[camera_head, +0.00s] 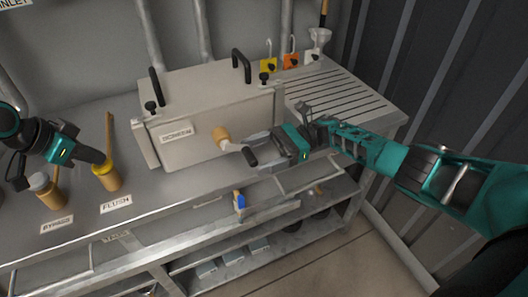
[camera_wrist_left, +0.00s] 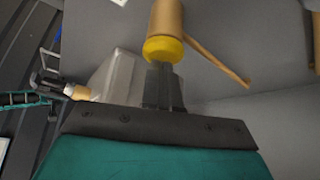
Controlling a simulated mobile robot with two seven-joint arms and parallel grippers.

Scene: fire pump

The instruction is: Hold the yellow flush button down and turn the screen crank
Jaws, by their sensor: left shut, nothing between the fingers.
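The yellow flush button (camera_head: 103,167) caps a tan post behind the FLUSH label. My left gripper (camera_head: 98,158) is shut and empty, its fingertips at the button's top. In the left wrist view the shut fingers (camera_wrist_left: 162,84) meet or nearly meet the yellow cap (camera_wrist_left: 163,49); firm contact and pressing depth cannot be told. The screen crank (camera_head: 233,146) sits on the front of the SCREEN box, with a tan hub and a black handle (camera_head: 250,157) pointing down right. My right gripper (camera_head: 256,147) is beside the handle, its fingers apart; no grip on it is visible.
The grey-capped bypass post (camera_head: 46,187) stands left of the flush post. A thin tan lever (camera_head: 109,130) rises behind the flush button. The SCREEN box (camera_head: 200,115) has black handles on top. A slatted drain area (camera_head: 345,100) lies right. A blue item (camera_head: 240,203) is at the lower front.

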